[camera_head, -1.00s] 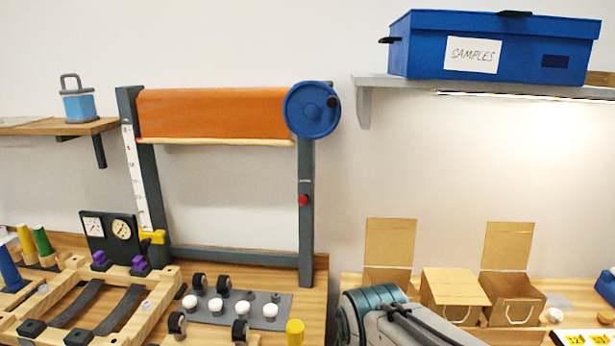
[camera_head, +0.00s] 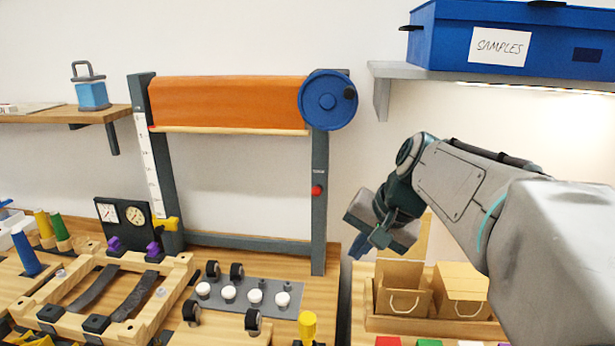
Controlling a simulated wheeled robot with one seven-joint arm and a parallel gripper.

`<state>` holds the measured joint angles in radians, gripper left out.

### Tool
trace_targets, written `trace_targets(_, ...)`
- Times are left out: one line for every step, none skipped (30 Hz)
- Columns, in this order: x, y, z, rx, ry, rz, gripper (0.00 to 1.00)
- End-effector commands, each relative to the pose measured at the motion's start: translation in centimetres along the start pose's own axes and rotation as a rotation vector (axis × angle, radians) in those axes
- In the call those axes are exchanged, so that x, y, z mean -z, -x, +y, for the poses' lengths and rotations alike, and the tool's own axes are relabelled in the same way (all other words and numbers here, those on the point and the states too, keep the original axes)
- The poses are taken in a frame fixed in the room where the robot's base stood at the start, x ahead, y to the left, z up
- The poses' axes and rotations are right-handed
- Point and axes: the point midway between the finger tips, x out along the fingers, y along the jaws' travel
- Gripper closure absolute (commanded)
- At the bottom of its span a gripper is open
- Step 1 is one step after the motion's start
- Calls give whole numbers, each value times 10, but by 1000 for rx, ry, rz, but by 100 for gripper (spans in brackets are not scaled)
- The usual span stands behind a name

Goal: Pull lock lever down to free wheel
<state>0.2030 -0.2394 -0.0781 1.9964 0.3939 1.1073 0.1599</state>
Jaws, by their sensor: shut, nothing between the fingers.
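The lock lever shows as a small red knob (camera_head: 317,190) on the right grey post of the roller frame. The blue wheel (camera_head: 324,86) is at the top of that post, with a black handle (camera_head: 350,94) at its right edge. An orange cloth (camera_head: 228,102) hangs rolled between the posts, with a pale bar (camera_head: 230,129) along its lower edge. My gripper (camera_head: 358,247) is right of the right post and lower than the red knob, apart from both. Its blue fingers point down and left, shut and empty.
A wooden frame (camera_head: 178,273) and a grey tray (camera_head: 237,296) with white knobs and black wheels sit on the bench. Cardboard boxes (camera_head: 402,290) stand under my arm. A blue samples box (camera_head: 440,38) is on the right shelf. The wall between the posts is clear.

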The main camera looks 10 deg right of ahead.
Motion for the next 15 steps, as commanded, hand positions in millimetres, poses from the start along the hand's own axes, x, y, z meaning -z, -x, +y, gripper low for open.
trace_targets(31,22,-10,51,-80,16,100)
trace_targets(46,32,-15,82,-121,21,100)
trace_targets(65,45,-22,125,-172,28,100)
trace_targets(78,56,-25,155,-206,35,100)
trace_targets(91,65,-28,184,-237,40,100)
trace_targets(106,77,-32,219,-271,47,100)
trace_targets(116,85,-34,244,-294,52,100)
trace_targets(125,92,-36,266,-313,55,100)
trace_targets(134,101,-38,291,-332,60,100)
trace_targets(140,106,-38,305,-345,63,100)
trace_targets(145,110,-39,318,-355,64,100)
trace_targets(150,115,-40,331,-363,67,100)
trace_targets(153,118,-41,340,-368,69,100)
trace_targets(155,119,-41,345,-372,69,100)
trace_targets(157,121,-41,351,-376,70,100)
